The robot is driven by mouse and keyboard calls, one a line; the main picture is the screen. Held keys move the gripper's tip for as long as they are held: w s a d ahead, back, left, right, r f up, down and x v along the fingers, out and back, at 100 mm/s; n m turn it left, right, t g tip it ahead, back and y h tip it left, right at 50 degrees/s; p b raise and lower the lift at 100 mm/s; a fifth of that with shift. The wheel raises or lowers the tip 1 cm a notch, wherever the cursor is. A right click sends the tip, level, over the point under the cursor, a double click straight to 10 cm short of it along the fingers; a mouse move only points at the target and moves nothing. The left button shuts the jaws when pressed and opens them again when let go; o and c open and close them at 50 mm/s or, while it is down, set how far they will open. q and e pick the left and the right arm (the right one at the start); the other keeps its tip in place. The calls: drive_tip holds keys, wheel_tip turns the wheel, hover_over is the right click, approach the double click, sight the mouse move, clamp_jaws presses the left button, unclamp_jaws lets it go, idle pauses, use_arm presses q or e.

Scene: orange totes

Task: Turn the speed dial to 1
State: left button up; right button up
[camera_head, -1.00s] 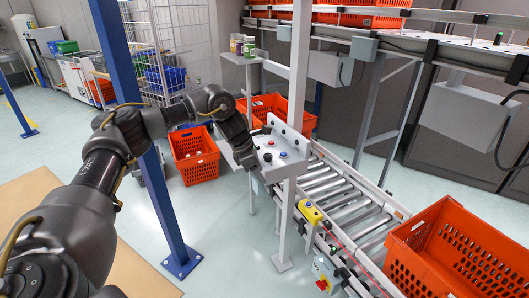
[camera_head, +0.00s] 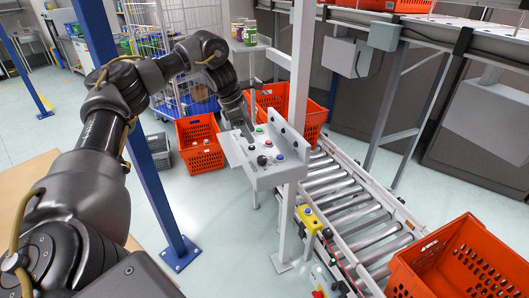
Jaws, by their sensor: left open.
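The grey control panel (camera_head: 268,174) is a sloped box on a post in the middle of the view. On its top are a green button (camera_head: 259,130), a red button (camera_head: 268,142), a blue button (camera_head: 280,157) and a black knob (camera_head: 261,160), which looks like the dial. The markings around the knob are too small to read. My left gripper (camera_head: 247,135) is open and points down at the panel's far left part, beyond the black knob and apart from it. Its fingertips are small and partly blend with the panel. My right gripper is not in view.
A roller conveyor (camera_head: 335,190) runs behind and right of the panel. An orange tote (camera_head: 450,265) sits at its near end. Orange totes (camera_head: 200,145) stand on the floor behind. A blue post (camera_head: 165,215) and a grey post (camera_head: 289,215) stand close to my left arm and the panel.

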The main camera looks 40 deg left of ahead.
sight(261, 157)
use_arm(q)
drive_tip(key=x, duration=0.3)
drive_tip(key=p+x, duration=0.1)
drive_tip(key=x, duration=0.4)
drive_tip(key=shift+s+a+f+p, duration=0.15)
drive_tip(key=shift+s+f+p, duration=0.1)
drive_tip(key=shift+f+p, duration=0.2)
drive_tip(key=shift+w+f, duration=0.15)
drive_tip(key=shift+f, duration=0.55)
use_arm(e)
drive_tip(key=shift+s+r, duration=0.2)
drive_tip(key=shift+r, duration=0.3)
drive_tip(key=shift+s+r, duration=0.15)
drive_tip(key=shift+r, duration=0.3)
use_arm(q)
drive_tip(key=shift+d, duration=0.25)
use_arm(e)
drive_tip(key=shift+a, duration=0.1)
use_arm(q)
drive_tip(key=c, duration=1)
